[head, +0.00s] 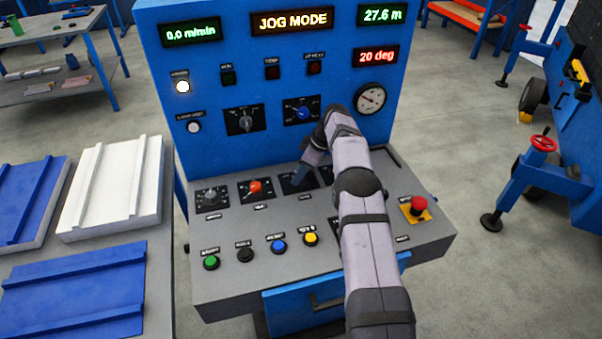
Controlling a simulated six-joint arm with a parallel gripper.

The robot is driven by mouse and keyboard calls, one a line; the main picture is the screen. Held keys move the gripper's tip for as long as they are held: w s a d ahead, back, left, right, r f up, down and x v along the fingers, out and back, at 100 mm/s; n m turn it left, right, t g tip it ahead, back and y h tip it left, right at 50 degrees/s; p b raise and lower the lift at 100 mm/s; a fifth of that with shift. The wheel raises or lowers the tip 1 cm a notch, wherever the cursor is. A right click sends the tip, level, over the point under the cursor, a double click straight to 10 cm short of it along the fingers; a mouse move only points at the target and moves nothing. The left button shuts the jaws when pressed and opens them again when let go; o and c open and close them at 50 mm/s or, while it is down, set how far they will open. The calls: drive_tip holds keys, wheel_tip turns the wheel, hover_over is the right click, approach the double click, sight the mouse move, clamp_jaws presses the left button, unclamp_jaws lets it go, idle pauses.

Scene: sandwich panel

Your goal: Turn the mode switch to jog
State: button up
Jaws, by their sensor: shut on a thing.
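The blue control panel (215,70) has an amber display (293,21) that reads JOG MODE. My gripper (299,181) points down at the third switch position in the row on the sloped grey console. It is shut on the switch there, which I take to be the mode switch.
Green (211,262), black (244,255), blue (278,246) and yellow (310,239) buttons line the console's front. A red mushroom button (418,204) sits at the right. My forearm covers the console's right middle. Two knobs (246,120) (303,113) and a gauge (370,98) are above.

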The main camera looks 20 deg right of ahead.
drive_tip(key=o, duration=1)
drive_tip(key=shift+b+v, duration=0.65)
drive_tip(key=shift+v, duration=3)
drive_tip(key=shift+r, duration=0.1)
